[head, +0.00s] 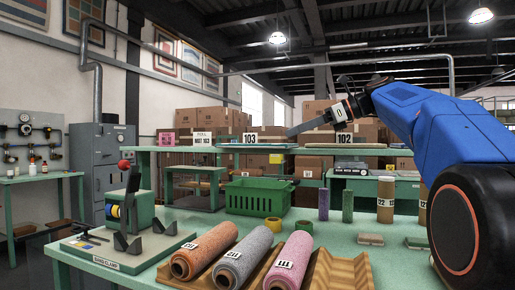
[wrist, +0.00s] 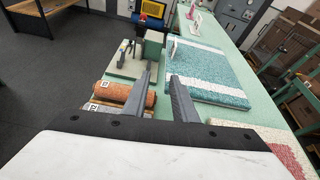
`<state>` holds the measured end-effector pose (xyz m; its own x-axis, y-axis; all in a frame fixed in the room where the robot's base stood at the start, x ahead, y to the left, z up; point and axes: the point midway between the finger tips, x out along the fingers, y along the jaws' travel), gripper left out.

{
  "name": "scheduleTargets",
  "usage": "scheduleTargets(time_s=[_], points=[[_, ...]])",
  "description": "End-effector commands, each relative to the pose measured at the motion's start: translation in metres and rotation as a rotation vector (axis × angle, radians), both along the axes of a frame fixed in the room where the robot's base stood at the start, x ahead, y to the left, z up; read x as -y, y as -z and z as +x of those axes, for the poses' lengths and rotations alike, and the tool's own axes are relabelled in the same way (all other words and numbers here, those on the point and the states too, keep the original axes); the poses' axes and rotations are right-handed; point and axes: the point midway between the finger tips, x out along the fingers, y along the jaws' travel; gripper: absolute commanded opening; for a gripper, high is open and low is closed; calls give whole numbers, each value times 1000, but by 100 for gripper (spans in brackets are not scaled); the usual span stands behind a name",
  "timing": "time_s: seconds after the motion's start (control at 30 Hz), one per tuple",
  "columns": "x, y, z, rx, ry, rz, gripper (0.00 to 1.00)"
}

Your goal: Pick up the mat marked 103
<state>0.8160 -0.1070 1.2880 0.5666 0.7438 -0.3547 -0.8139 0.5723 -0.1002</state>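The mat marked 103 lies flat on the raised green shelf in the head view, a thin teal edge (head: 262,145) under an upright white tag reading 103 (head: 250,138). In the wrist view a teal speckled mat with white bands (wrist: 212,82) lies flat, with a small upright tag (wrist: 172,48) whose number I cannot read. My gripper (wrist: 164,74) is open and empty, its two fingers apart to the left of this mat. In the head view my gripper (head: 292,133) points left, near the right end of the 103 mat.
A mat tagged 102 (head: 344,139) lies farther right on the shelf; a red-and-white mat (wrist: 270,140) shows close in the wrist view. Below are an orange roll (head: 205,250), grey roll (head: 246,254), pink roll (head: 291,262) and green crate (head: 257,199). A sign (head: 204,140) names mat 103.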

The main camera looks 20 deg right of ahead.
Motion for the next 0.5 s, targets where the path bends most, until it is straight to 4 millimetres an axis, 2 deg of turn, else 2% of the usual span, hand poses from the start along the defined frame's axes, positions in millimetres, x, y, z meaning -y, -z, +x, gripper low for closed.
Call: scheduleTargets(time_s=[0.1,0.23,0.5], points=[[12,-19,6,-28,9,71,25],[14,-28,10,-44,12,108,25],[-14,-18,29,-46,9,114,25]])
